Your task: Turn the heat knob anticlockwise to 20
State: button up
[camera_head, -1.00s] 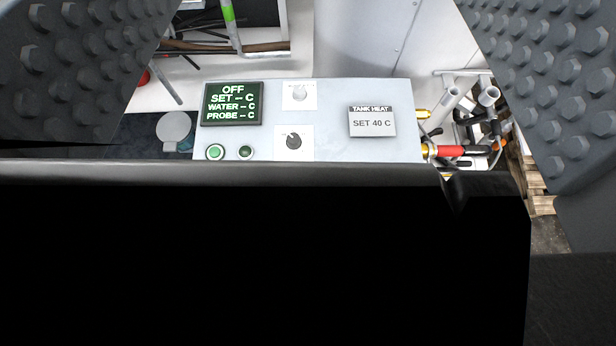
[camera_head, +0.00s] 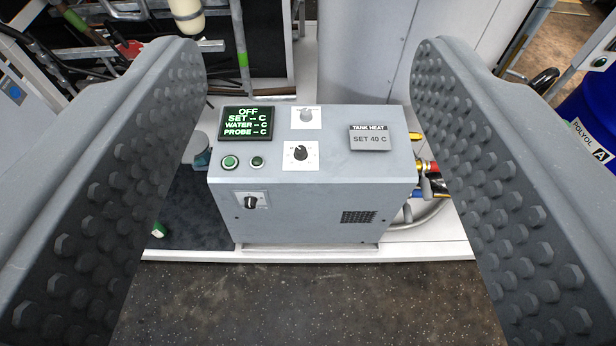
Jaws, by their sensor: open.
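A grey tank heat control box (camera_head: 300,205) stands ahead, between and beyond the jaws of my open gripper (camera_head: 308,100). Its screen (camera_head: 246,123) reads OFF, SET – C, WATER – C, PROBE – C. A light knob (camera_head: 306,115) sits on a white plate at the top, and a black knob (camera_head: 300,152) on a white plate below it. Another black knob (camera_head: 250,202) is on the front face. The labels by the knobs are too small to read, so I cannot tell which is the heat knob. My gripper touches none of them.
A sign (camera_head: 369,140) reads TANK HEAT, SET 40 C. A green button (camera_head: 230,162) and a darker one (camera_head: 257,162) sit below the screen. Hoses and fittings (camera_head: 425,170) are at the box's right. A blue drum (camera_head: 590,120) labelled POLYOL A stands far right. The floor in front is clear.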

aim_at(300, 154)
jog(key=k, duration=0.45)
jog(key=z, duration=0.7)
jog(key=i, duration=1.65)
jog(key=u, duration=0.75)
